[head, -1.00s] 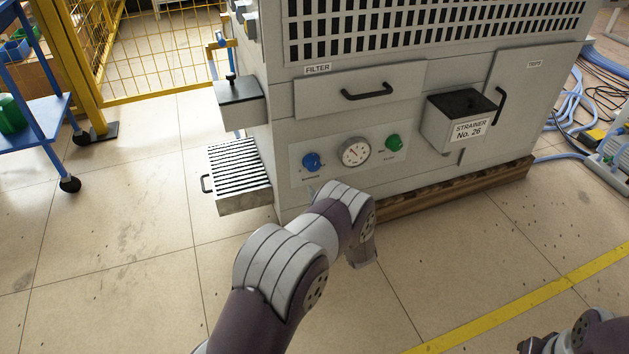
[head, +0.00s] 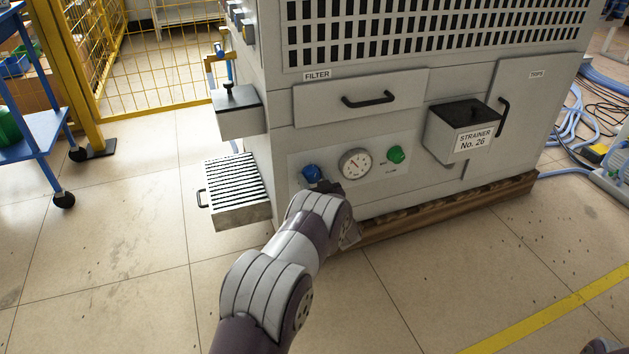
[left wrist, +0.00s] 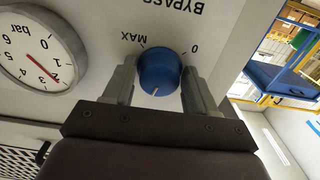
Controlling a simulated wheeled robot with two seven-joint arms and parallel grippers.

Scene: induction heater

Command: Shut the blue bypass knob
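The blue bypass knob (head: 312,173) is at the left of the small panel low on the heater's front. In the left wrist view, which is upside down, the knob (left wrist: 160,70) shows a white mark at its lower edge in the picture, away from the "MAX" and "0" labels. My left gripper (left wrist: 160,82) has one finger on each side of the knob, apart and very close to it; I cannot tell whether they touch it. In the head view my left wrist is just below the knob and hides part of the panel. My right gripper is out of view.
A round gauge (head: 355,164) and a green knob (head: 396,155) are right of the blue knob. A strainer box (head: 451,142) juts out at the right. A ribbed tray (head: 237,216) and a grey box (head: 238,121) jut out at the left. The floor in front is clear.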

